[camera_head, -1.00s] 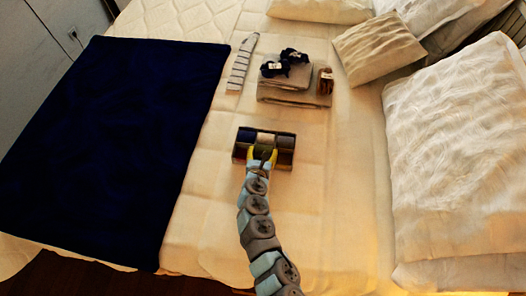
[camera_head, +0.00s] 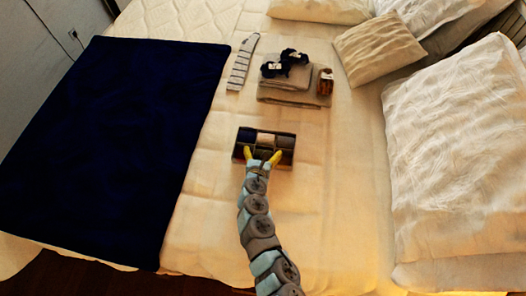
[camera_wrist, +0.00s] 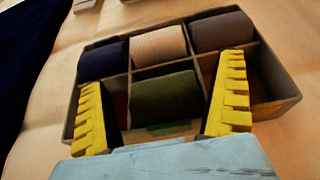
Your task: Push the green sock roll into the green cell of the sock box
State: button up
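The sock box (camera_wrist: 285,98) is a dark divided box with two rows of cells; it also shows on the bed in the head view (camera_head: 236,150). The green sock roll (camera_wrist: 167,97) is at the front middle cell, between my fingers. A greenish strip of cell floor (camera_wrist: 168,129) shows in front of it. I cannot tell how deep the roll sits. My gripper (camera_head: 262,155) is open over the front of the box, with yellow fingers on either side of the roll and visible gaps beside it.
Navy (camera_wrist: 103,60), beige (camera_wrist: 158,45) and grey (camera_wrist: 222,30) rolls fill the back row. Folded towels (camera_head: 290,96) with dark socks and a small brown bottle (camera_head: 325,82) lie behind the box. A navy blanket (camera_head: 110,140) covers the left. Bed right of the box is clear.

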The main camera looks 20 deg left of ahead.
jog(key=shift+s, duration=0.1)
jog(key=shift+s+r, duration=0.2)
jog(key=v, duration=1.1)
jog(key=shift+s, duration=0.2)
jog(key=shift+d, duration=0.1)
dwell(0.5)
